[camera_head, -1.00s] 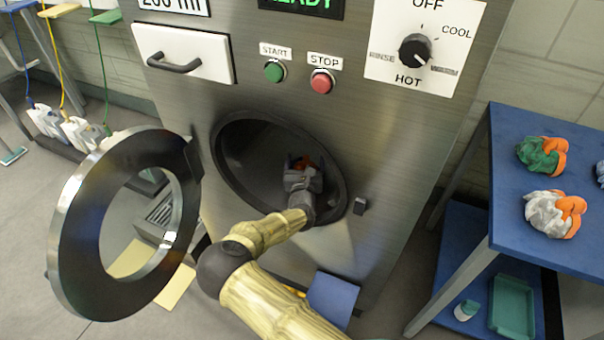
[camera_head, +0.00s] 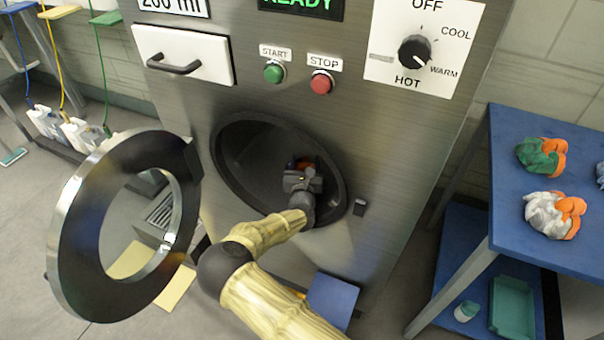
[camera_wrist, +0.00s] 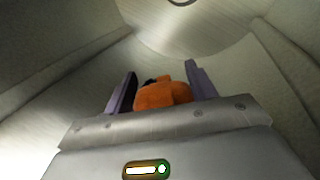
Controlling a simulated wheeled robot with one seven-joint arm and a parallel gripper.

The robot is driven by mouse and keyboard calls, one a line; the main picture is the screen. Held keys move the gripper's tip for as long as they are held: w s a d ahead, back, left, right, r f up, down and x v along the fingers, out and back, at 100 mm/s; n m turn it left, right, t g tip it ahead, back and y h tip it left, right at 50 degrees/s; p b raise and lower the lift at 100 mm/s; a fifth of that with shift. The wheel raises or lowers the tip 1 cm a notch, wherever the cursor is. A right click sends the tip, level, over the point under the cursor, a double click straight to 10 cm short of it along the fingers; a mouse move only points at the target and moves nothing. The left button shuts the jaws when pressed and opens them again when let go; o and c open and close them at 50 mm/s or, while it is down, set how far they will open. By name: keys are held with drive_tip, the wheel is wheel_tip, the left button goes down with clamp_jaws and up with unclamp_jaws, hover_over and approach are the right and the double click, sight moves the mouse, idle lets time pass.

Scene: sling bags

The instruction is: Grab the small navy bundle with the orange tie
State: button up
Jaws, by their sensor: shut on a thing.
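My gripper (camera_head: 304,166) is inside the round drum opening of the steel washing machine. It is shut on a small bundle, held between its two fingers. In the wrist view the bundle (camera_wrist: 165,93) shows mostly as an orange part with a small dark patch at its upper left. In the head view only a bit of orange and dark blue shows past my gripper, so most of the bundle is hidden. In the wrist view the fingers (camera_wrist: 160,78) stand on either side of it. I cannot tell whether it touches the drum wall.
The round door (camera_head: 72,245) hangs open at the left of the drum opening (camera_head: 235,160). A blue table (camera_head: 510,190) at the right holds a green-and-orange bundle (camera_head: 540,156) and a white-and-orange bundle (camera_head: 553,215).

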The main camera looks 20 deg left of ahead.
wheel_tip(320, 180, up, 10)
drive_tip(key=shift+r+p, duration=0.1)
drive_tip(key=shift+p, duration=0.7)
